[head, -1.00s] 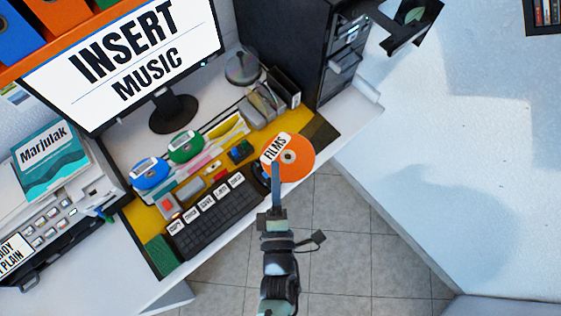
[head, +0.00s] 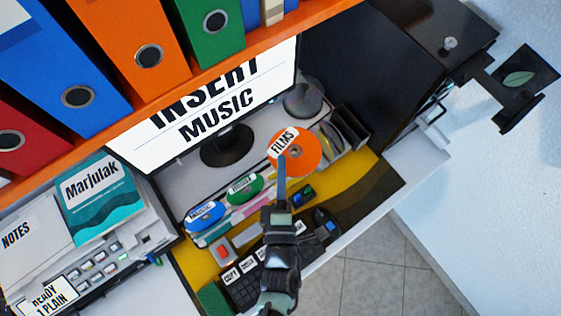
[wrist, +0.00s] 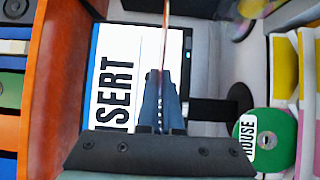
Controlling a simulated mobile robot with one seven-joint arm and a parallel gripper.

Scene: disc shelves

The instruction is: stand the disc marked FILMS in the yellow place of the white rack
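The orange disc marked FILMS (head: 305,160) is held up in front of the monitor's lower right corner; the wrist view shows it edge-on as a thin line (wrist: 166,35). My gripper (head: 282,172) is shut on the disc's lower edge, with its fingers (wrist: 163,95) together in the wrist view. The white rack (head: 228,212) lies below and left of the disc, partly hidden by my gripper. A blue disc (head: 204,214) and a green disc marked HOUSE (wrist: 266,140) stand in it. The yellow place (wrist: 285,72) shows empty in the wrist view, beside a pink one.
The monitor (head: 215,105) reads INSERT MUSIC. An orange shelf (head: 170,90) with binders hangs above it. A disc spindle (head: 303,100) and a grey holder with discs (head: 340,150) stand at the right. A keyboard (head: 240,292) lies in front.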

